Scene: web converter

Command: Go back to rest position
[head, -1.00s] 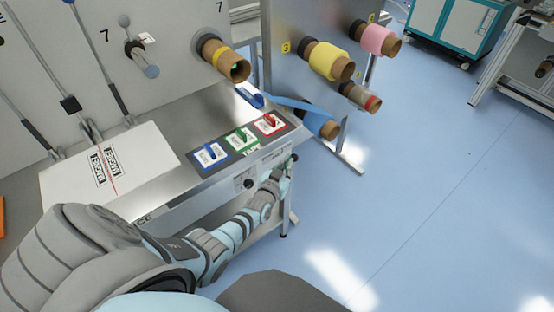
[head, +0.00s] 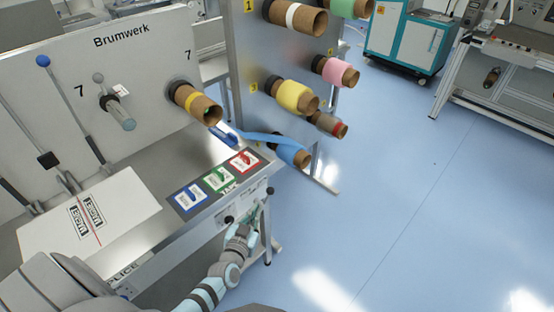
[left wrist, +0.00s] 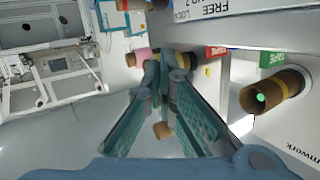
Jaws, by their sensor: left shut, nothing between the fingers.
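The left arm comes in from the lower left of the head view. My right gripper does not show in either view.
A rack with coloured rolls (head: 297,95) stands behind. The blue floor (head: 390,220) to the right is clear.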

